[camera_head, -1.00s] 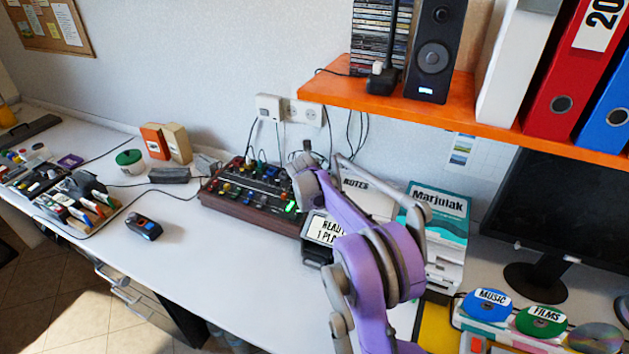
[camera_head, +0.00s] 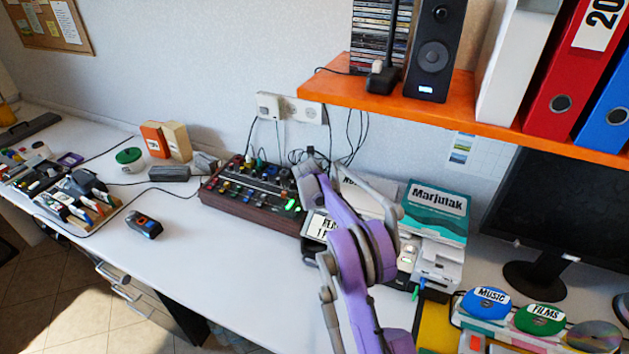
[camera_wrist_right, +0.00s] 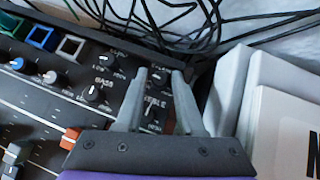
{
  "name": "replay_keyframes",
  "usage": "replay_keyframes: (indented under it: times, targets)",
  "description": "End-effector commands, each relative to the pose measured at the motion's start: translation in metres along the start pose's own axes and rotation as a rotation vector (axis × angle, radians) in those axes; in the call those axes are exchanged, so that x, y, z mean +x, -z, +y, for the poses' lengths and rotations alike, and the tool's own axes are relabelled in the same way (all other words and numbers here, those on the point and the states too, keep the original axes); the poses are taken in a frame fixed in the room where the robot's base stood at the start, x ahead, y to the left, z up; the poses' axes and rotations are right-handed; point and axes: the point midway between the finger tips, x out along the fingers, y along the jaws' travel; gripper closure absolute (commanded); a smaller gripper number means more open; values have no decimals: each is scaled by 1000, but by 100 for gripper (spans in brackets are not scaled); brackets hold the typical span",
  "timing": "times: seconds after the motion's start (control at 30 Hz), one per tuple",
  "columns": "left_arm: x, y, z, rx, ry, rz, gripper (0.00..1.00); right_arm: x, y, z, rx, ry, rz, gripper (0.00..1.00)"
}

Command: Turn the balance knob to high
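The mixer (camera_head: 232,207) is a dark panel with a reddish-brown case, standing against the wall. In the right wrist view its black panel (camera_wrist_right: 22,85) shows sliders and small black knobs with white pointers. The balance knob (camera_wrist_right: 158,75), its label partly hidden, appears between my right fingertips at the panel's upper right corner. Near it are the treble knob (camera_wrist_right: 152,112), the bass knob (camera_wrist_right: 92,93) and an upper-left knob (camera_wrist_right: 106,61). My right gripper (camera_wrist_right: 161,74) is open, with fingers on either side of the balance knob; contact cannot be told. My left gripper is out of view.
Black cables (camera_wrist_right: 200,38) run behind the mixer. A white box-like object (camera_wrist_right: 240,80) stands close to the right of my fingers. An orange shelf (camera_head: 450,110) hangs above on the right. The white desk (camera_head: 210,255) is clear in front of the mixer.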

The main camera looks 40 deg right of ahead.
Motion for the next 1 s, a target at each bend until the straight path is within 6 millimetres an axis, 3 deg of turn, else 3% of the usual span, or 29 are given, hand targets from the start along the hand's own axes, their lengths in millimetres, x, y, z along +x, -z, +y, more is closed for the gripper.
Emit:
replay_keyframes:
  times: [0.03,0.2,0.63,1.0]
  targets:
    - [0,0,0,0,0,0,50,0,0,0,0,0,0,73]
    - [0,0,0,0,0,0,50,0,0,0,0,0,0,100]
    - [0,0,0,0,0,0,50,0,0,1,27,28,0,100]
    - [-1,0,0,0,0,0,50,0,0,5,192,193,0,100]
